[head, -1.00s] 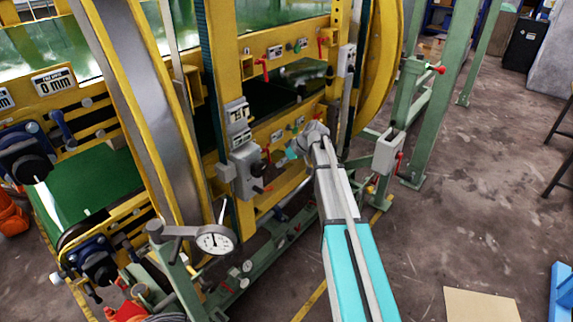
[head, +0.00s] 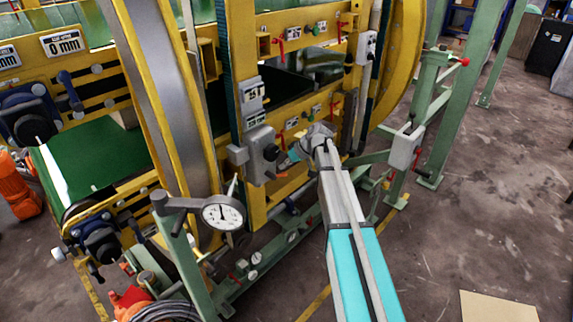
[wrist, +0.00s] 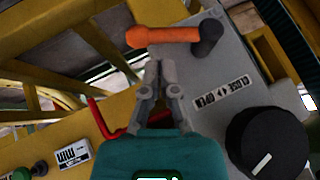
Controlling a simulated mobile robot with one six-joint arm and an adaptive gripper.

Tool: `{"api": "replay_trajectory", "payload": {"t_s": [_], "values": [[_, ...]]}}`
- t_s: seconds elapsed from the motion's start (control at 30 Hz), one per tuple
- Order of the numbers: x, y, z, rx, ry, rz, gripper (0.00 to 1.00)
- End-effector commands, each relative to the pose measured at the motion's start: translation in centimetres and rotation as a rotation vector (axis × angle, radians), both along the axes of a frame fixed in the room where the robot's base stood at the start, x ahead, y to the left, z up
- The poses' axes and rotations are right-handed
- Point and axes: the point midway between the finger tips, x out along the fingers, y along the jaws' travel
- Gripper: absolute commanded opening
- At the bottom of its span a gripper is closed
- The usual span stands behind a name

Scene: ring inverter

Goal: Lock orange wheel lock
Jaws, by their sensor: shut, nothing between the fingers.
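The orange wheel lock handle (wrist: 165,36) lies nearly level across the top middle of the wrist view, joined at its right end to a dark round pivot (wrist: 208,38) on a grey control box. My gripper (wrist: 158,68) is shut and empty, with its fingertips just below the handle in the picture. I cannot tell whether they touch it. In the head view my gripper (head: 291,158) is just right of the grey control box (head: 262,150) on the yellow machine frame.
The box carries a black knob (wrist: 267,142) and a CLOSE/OPEN label (wrist: 222,94). A red bent lever (wrist: 102,118) is left of my gripper. A dial gauge (head: 223,213) stands in front of the machine. The floor at right is mostly clear.

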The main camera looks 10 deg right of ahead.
Motion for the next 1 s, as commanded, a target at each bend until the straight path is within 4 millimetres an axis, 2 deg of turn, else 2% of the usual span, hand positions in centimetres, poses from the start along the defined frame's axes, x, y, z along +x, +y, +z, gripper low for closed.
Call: {"api": "replay_trajectory", "payload": {"t_s": [0.17, 0.57, 0.6, 1.0], "values": [[-0.3, 0.1, -0.8, 0.0, 0.0, 0.0, 0.0], [-0.4, 0.1, -0.8, 0.0, 0.001, -0.001, 0.0], [-0.3, -0.4, -0.8, -0.001, 0.0, -0.001, 0.0], [-0.3, 1.0, -1.2, 0.025, 0.018, 0.011, 0.0]]}}
